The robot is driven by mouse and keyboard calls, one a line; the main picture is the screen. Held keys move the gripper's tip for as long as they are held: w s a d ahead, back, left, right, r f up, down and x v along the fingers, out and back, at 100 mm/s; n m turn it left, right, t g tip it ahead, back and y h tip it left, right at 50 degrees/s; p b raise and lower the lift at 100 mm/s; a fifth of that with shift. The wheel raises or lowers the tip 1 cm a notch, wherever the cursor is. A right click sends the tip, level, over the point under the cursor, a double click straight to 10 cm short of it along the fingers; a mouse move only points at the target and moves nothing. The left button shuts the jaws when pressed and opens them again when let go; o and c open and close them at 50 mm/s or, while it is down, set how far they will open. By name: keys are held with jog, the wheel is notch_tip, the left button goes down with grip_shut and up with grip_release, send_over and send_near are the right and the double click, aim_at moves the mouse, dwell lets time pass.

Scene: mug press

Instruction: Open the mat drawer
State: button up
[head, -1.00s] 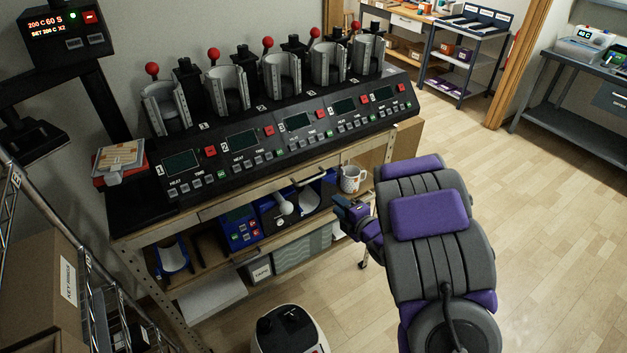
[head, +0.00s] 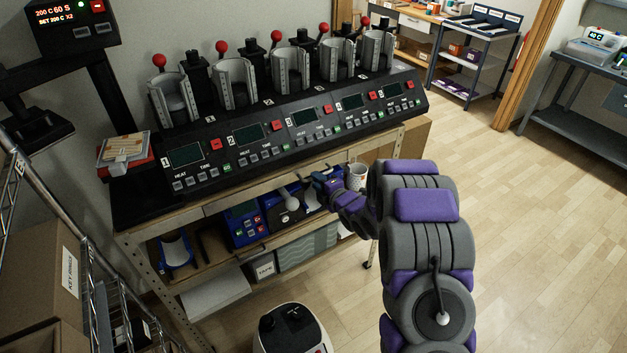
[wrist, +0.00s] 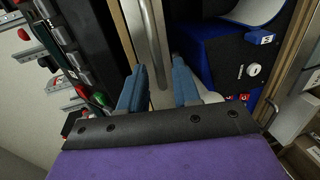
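The mug press (head: 290,125) with several red-knobbed stations stands above the drawer. Blue boxes (head: 243,224) sit on the shelf below. A mug (head: 357,175) stands just right of my gripper. A white-and-black bin (head: 290,330) is on the floor in front. Floor to the right is clear.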

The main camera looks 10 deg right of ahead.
jog(key=shift+x, duration=1.65)
jog(key=shift+s, duration=0.1)
grip_shut()
